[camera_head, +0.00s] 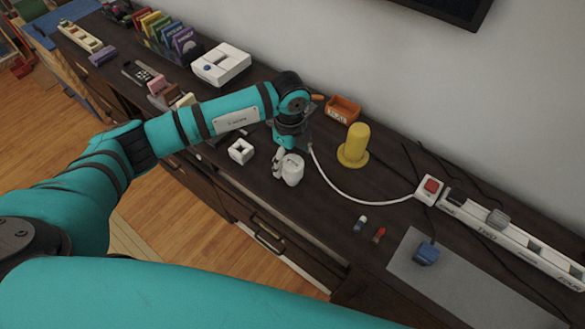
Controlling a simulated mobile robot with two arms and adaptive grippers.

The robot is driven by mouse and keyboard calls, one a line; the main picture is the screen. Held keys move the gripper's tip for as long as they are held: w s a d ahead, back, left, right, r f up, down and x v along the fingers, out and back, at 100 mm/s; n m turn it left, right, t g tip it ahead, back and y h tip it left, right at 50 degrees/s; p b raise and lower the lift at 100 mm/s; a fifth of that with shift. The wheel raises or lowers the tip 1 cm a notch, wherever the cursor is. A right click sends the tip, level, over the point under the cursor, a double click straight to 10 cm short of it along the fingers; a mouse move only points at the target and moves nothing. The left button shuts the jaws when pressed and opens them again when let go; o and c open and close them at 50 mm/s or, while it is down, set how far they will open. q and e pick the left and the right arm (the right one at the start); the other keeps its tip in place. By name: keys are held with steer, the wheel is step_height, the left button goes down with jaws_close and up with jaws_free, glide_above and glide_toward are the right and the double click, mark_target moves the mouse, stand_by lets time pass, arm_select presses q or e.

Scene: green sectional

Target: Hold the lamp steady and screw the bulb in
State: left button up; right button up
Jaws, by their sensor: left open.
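My left gripper (283,158) is open and points down at the dark cabinet top (325,208), with its fingertips by a small white rounded object (292,171). This may be part of the lamp, but the gripper hides much of it, and I cannot tell whether they touch. A white cord (352,198) runs from beside the gripper to a white box with a red switch (430,189). Two small objects lie to the right, one blue and white (361,223) and one red (379,235). I cannot clearly make out a bulb. My right gripper is not in view.
A yellow peg on a round base (355,146) and an orange bin (343,108) stand behind the gripper. A white block with a hole (241,151) is to its left. A long white power strip (510,236), a grey mat (405,267) and a blue object (427,254) are right.

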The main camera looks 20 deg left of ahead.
arm_select(q)
steer(key=f, duration=0.3)
steer(key=f+p, duration=0.1)
steer(key=shift+d+f, duration=0.2)
steer(key=shift+d, duration=0.05)
steer(key=c, duration=1.2)
